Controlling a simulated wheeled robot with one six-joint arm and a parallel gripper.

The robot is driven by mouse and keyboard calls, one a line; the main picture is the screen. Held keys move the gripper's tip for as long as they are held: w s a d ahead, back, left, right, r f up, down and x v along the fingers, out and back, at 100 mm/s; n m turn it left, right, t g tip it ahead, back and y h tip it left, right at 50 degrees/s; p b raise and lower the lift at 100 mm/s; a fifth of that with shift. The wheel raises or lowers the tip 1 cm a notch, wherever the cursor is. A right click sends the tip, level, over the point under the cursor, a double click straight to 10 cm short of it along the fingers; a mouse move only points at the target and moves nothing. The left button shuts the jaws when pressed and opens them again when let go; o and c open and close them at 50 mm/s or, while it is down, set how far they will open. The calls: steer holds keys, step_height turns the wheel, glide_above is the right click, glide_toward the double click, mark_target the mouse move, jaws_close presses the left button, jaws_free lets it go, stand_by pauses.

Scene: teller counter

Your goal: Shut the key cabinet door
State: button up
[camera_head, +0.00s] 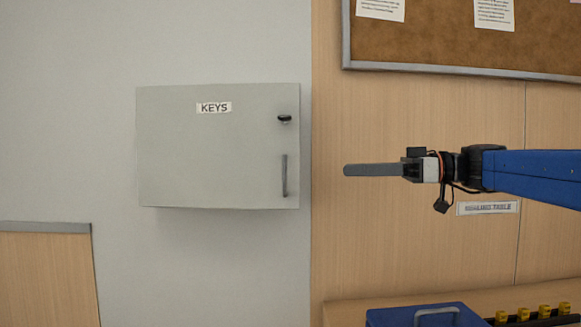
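The grey key cabinet (160,206) hangs on the pale wall left of centre. Its door (215,155) faces me, with a KEYS label at the top, a dark lock at the upper right and an upright grey handle (284,175) near the right edge. The door covers the whole front and no inside shows; I cannot tell whether it is fully flush or slightly ajar. My gripper (346,170) is to the right of the cabinet, pointing left, apart from the door and handle in the picture. Its fingers overlap edge-on, so their opening is hidden. No object shows at its tips.
A cork board (450,40) with papers is at the upper right. Below my arm, a wooden counter (345,309) holds a blue box (385,318) with a handle and a dark rack with several yellow pieces. The space between gripper and cabinet looks clear.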

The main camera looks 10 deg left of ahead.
mark_target(284, 166)
steer(key=a, duration=1.1)
steer(key=w+a, duration=0.1)
steer(key=a, duration=0.4)
steer(key=shift+a+r, duration=0.25)
steer(key=shift+a, duration=0.1)
jaws_close()
steer(key=shift+w, duration=0.1)
stand_by(1.0)
steer(key=w, duration=0.4)
steer(key=shift+w+a+r, duration=0.1)
steer(key=shift+a, duration=0.05)
